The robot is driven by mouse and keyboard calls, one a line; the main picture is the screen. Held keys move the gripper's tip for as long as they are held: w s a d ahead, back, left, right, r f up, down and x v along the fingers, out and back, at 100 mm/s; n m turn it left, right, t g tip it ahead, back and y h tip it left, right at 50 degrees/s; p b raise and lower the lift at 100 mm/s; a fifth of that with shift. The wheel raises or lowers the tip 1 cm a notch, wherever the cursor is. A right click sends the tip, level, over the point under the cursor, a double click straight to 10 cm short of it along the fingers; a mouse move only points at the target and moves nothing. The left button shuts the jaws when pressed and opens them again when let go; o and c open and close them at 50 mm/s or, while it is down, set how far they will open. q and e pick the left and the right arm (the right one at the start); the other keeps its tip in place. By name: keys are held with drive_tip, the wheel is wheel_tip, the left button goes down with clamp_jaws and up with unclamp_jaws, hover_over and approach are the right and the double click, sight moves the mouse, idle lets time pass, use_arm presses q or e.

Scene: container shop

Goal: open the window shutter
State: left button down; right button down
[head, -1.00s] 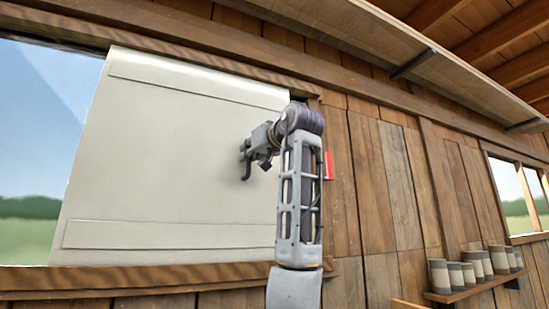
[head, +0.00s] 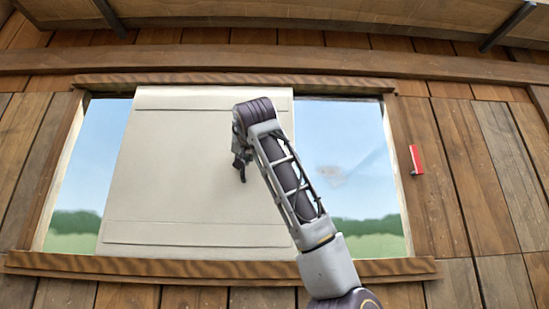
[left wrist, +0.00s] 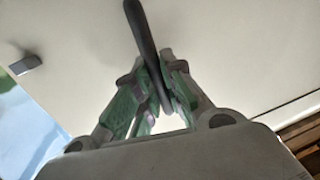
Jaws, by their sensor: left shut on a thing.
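The window shutter (head: 170,180) is a cream panel across the middle of the window. Sky and greenery show through open gaps on both its left and right sides. My left gripper (head: 240,158) is at the right part of the panel, around mid-height. In the left wrist view my left gripper (left wrist: 163,88) has its green-padded fingers shut on a dark curved handle (left wrist: 140,32) in front of the shutter (left wrist: 230,50). In the head view my gripper and arm hide part of the panel's right edge. My right gripper is not in view.
A wooden window frame (head: 200,268) surrounds the opening. A small red item (head: 416,158) is on the plank wall to the right. A shelf with dark brackets (head: 508,27) is above. A small grey block (left wrist: 27,64) sits on the panel near its edge in the left wrist view.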

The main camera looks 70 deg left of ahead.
sight(228, 159)
use_arm(q)
drive_tip(key=shift+s+a, duration=0.3)
drive_tip(key=shift+s, duration=0.45)
drive_tip(key=shift+s+a, duration=0.35)
drive_tip(key=shift+s, duration=0.35)
drive_tip(key=shift+s+a, duration=0.3)
drive_tip(key=shift+s, duration=0.45)
drive_tip(key=c, duration=1.5)
unclamp_jaws()
drive_tip(key=shift+w, duration=0.1)
drive_tip(key=shift+d, duration=0.15)
drive_tip(key=shift+s+d, duration=0.4)
drive_tip(key=shift+d, duration=1.55)
drive_tip(key=shift+s+d, duration=0.4)
drive_tip(key=shift+d, duration=1.5)
drive_tip(key=shift+s+d, duration=0.4)
drive_tip(key=shift+d, duration=1.55)
drive_tip(key=shift+w, duration=0.1)
